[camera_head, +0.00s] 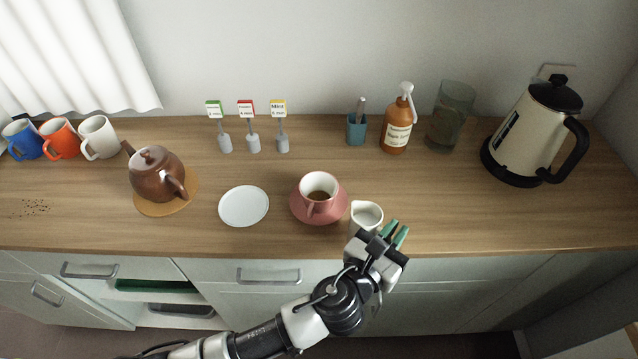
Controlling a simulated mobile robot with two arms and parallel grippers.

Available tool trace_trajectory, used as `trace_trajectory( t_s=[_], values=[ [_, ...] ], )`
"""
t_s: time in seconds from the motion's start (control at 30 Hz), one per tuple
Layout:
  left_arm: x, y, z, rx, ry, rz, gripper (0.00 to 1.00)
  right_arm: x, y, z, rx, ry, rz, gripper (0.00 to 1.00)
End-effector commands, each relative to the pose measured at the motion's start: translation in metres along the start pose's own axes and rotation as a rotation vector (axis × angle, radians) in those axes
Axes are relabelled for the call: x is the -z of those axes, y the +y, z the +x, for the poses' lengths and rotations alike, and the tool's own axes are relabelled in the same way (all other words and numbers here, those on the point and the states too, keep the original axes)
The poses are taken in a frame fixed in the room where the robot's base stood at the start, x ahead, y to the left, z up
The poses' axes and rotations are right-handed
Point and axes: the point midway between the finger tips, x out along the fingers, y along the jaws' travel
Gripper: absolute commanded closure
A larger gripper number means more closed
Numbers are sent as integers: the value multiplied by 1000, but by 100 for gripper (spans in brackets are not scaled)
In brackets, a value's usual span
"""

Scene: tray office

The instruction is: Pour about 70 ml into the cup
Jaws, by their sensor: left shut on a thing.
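The cup (318,181) stands upright on a pink saucer (337,210). It is white inside with brown liquid in the bottom, and its pink handle faces the front. A small white jug (366,219) is just right of and in front of the saucer, close to the counter's front edge. My left gripper (391,232) is shut on the jug from its front right side. The jug looks about upright; the gripper hides part of it, and I cannot tell whether it touches the counter. My right gripper is out of view.
A white plate (243,206) lies left of the saucer. A brown teapot (155,176) stands on a round mat (190,190). Mugs (99,138), label holders (253,142), a syrup bottle (397,124), a glass jar (450,118) and a kettle (535,130) line the back. The counter's right front is clear.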

Motion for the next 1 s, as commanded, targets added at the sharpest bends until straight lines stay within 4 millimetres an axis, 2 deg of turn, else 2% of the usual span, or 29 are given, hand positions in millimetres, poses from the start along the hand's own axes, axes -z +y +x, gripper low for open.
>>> trace_trajectory(
  t_s=[0.33,1.0],
  values=[
    [-18,15,3,0,26,-159,100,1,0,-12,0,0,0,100],
    [-38,65,12,1,110,-584,100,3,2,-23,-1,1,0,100]
  ],
)
